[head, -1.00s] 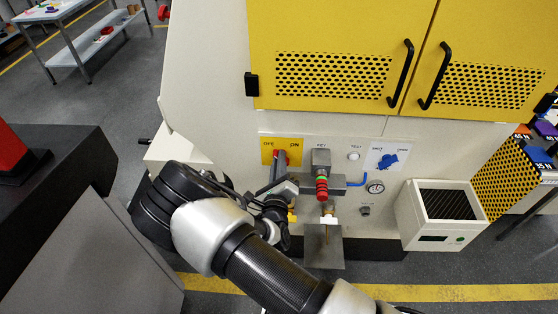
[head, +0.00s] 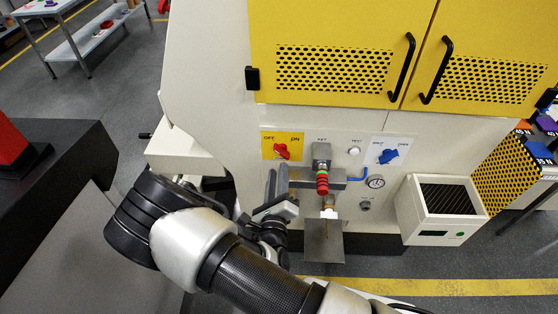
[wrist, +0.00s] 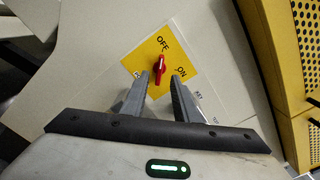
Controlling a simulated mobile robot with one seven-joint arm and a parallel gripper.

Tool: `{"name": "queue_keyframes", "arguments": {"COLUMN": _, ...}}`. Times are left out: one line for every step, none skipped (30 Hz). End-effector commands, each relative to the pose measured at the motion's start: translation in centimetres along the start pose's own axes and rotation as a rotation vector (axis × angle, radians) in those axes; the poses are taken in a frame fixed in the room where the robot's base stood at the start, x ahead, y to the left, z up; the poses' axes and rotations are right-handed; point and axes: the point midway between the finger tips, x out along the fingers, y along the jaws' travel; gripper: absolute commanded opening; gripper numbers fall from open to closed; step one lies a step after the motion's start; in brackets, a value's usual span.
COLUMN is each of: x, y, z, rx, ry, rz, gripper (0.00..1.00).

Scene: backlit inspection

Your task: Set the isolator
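The isolator is a red rotary knob (head: 282,151) on a yellow plate (head: 268,154) marked OFF and ON, on the front of the pale machine. Its handle lies slantwise, with its upper-left end toward OFF. In the wrist view the knob (wrist: 159,68) stands just ahead of my fingertips, with its upper end toward OFF. My gripper (head: 277,171) is below the plate in the head view, fingers pointing up at it. In the wrist view my gripper (wrist: 162,77) is open and empty, fingers apart on either side of the knob's line. I see no contact with the knob.
A blue selector (head: 388,156), white button (head: 354,151) and gauge (head: 376,182) are further right. Yellow doors (head: 330,50) are above; a slotted box (head: 440,208) juts out at right.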

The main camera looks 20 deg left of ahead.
Motion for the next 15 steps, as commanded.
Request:
{"name": "queue_keyframes", "arguments": {"x": -1.4, "y": 0.0, "z": 0.0, "rx": -0.002, "ry": 0.0, "rz": 0.003, "gripper": 0.27}}
{"name": "queue_keyframes", "arguments": {"x": -2.1, "y": 0.1, "z": 0.0, "rx": -0.001, "ry": -0.001, "rz": 0.004, "gripper": 0.27}}
{"name": "queue_keyframes", "arguments": {"x": -3.1, "y": 0.1, "z": 0.0, "rx": -0.001, "ry": 0.0, "rz": 0.004, "gripper": 0.27}}
{"name": "queue_keyframes", "arguments": {"x": -3.8, "y": 0.1, "z": 0.0, "rx": -0.002, "ry": -0.001, "rz": 0.004, "gripper": 0.27}}
{"name": "queue_keyframes", "arguments": {"x": -4.5, "y": 0.1, "z": 0.0, "rx": -0.002, "ry": 0.0, "rz": 0.003, "gripper": 0.27}}
{"name": "queue_keyframes", "arguments": {"x": -5.3, "y": 0.1, "z": 0.0, "rx": -0.001, "ry": 0.0, "rz": 0.004, "gripper": 0.27}}
{"name": "queue_keyframes", "arguments": {"x": -5.9, "y": 0.1, "z": 0.0, "rx": -0.001, "ry": -0.001, "rz": 0.003, "gripper": 0.27}}
{"name": "queue_keyframes", "arguments": {"x": -6.5, "y": 0.1, "z": 0.0, "rx": -0.001, "ry": 0.0, "rz": 0.003, "gripper": 0.27}}
{"name": "queue_keyframes", "arguments": {"x": -7.1, "y": 0.1, "z": 0.0, "rx": -0.001, "ry": -0.001, "rz": 0.003, "gripper": 0.27}}
{"name": "queue_keyframes", "arguments": {"x": -7.6, "y": 0.1, "z": 0.0, "rx": 0.0, "ry": 0.0, "rz": 0.002, "gripper": 0.27}}
{"name": "queue_keyframes", "arguments": {"x": -8.0, "y": 0.1, "z": 0.0, "rx": 0.0, "ry": 0.0, "rz": 0.003, "gripper": 0.27}}
{"name": "queue_keyframes", "arguments": {"x": -8.5, "y": 0.1, "z": 0.0, "rx": 0.0, "ry": 0.0, "rz": 0.001, "gripper": 0.27}}
{"name": "queue_keyframes", "arguments": {"x": -8.8, "y": 0.0, "z": 0.0, "rx": 0.0, "ry": 0.0, "rz": 0.0, "gripper": 0.27}}
{"name": "queue_keyframes", "arguments": {"x": -9.0, "y": 0.0, "z": 0.0, "rx": 0.0, "ry": 0.0, "rz": 0.001, "gripper": 0.27}}
{"name": "queue_keyframes", "arguments": {"x": -9.3, "y": 0.1, "z": 0.0, "rx": 0.0, "ry": 0.0, "rz": 0.001, "gripper": 0.27}}
